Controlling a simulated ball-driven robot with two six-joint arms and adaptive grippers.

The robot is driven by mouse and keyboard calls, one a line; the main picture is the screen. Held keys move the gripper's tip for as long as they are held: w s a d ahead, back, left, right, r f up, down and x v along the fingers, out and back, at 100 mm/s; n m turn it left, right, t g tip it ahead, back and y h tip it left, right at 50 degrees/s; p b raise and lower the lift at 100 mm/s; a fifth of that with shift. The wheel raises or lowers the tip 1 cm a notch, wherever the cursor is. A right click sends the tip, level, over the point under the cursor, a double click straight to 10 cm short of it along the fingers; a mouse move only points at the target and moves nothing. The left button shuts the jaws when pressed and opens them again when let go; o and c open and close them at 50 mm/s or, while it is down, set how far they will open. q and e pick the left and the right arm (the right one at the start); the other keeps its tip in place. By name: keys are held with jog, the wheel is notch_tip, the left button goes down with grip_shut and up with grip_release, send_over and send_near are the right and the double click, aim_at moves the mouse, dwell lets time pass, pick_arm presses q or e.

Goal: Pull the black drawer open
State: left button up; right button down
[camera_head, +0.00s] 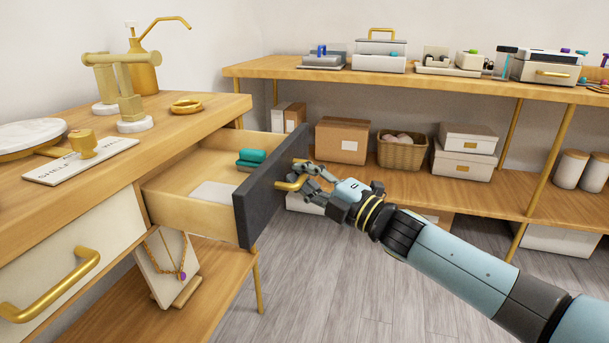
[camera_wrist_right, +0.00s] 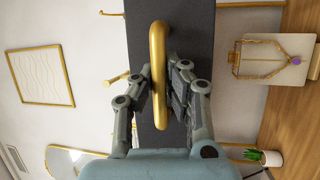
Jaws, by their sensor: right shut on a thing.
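The black drawer (camera_head: 262,195) is pulled out of the wooden counter, with its dark front standing well away from the cabinet. Inside it lie teal items (camera_head: 250,158) and a flat white piece (camera_head: 213,192). My right gripper (camera_head: 300,181) is shut on the gold handle (camera_wrist_right: 158,55) at the drawer front. In the right wrist view its two fingers (camera_wrist_right: 160,90) lie on either side of the handle bar, against the dark front (camera_wrist_right: 195,35). My left gripper is not in view.
A white-fronted drawer with a gold handle (camera_head: 52,286) is at the left. A necklace stand (camera_head: 164,268) sits on the shelf below the open drawer. Shelves with boxes (camera_head: 342,140) and a basket (camera_head: 402,152) stand behind. The floor (camera_head: 330,270) in front is clear.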

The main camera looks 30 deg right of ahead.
jog(key=c, duration=1.8)
grip_release()
jog(key=shift+o, duration=1)
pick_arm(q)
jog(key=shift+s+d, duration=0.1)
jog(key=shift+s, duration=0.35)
pick_arm(e)
jog(key=v, duration=1.2)
jog(key=shift+r, duration=0.15)
